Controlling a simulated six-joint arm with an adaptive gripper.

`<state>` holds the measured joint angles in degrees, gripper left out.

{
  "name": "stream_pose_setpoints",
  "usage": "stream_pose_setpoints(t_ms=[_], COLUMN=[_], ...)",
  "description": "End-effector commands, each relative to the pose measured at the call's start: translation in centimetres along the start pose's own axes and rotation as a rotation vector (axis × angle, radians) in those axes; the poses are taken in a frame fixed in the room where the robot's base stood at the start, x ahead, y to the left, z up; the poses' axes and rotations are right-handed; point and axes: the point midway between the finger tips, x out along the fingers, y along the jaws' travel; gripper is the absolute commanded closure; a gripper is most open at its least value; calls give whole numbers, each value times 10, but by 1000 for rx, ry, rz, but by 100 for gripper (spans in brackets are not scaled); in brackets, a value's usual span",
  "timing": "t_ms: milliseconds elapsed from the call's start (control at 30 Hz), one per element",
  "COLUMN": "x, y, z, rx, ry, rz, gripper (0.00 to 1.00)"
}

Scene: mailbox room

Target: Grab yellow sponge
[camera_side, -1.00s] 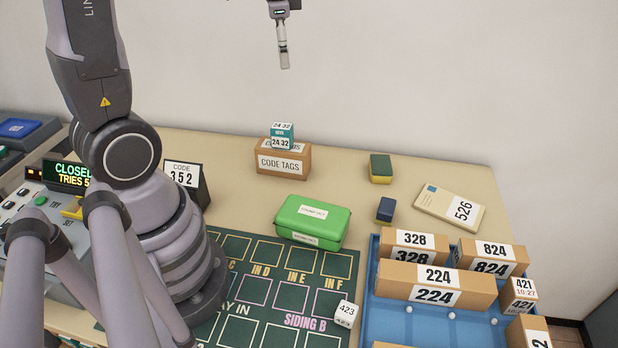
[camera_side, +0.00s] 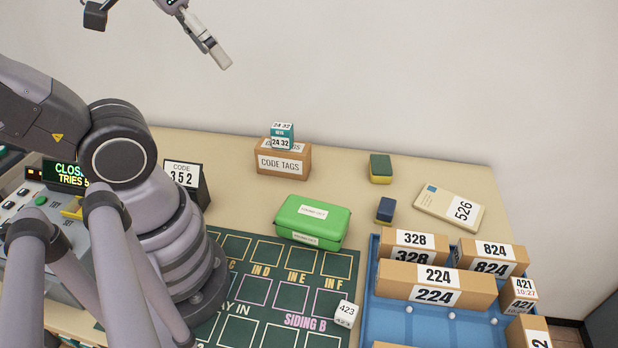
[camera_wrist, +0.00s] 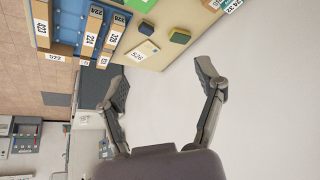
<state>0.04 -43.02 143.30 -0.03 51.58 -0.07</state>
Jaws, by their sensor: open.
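The yellow sponge (camera_side: 381,179) lies at the back right of the table, with a dark green layer on top and yellow showing along its lower side. In the wrist view the sponge (camera_wrist: 180,36) shows near the table's edge, ahead of my fingers. My gripper (camera_side: 222,62) is high above the table, well up and to the left of the sponge in the side view. In the wrist view my gripper (camera_wrist: 160,78) has its two fingers spread wide with nothing between them.
A small dark blue block (camera_side: 385,209) lies just in front of the sponge. An envelope marked 526 (camera_side: 440,205) lies to its right. A green box (camera_side: 312,222), a code tags box (camera_side: 284,160) and a blue tray (camera_side: 374,290) of boxes stand around.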

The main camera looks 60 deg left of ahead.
Motion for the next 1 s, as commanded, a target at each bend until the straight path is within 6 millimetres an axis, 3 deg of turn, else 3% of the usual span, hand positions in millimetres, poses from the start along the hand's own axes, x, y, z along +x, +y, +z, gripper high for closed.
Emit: stream_pose_setpoints(t_ms=[433, 633, 1000], x=[0, 0, 2], y=[0, 0, -2], z=[0, 0, -4], rx=[1, 1, 20], ry=[0, 0, -17], rz=[-1, -1, -13], gripper=[31, 9, 9])
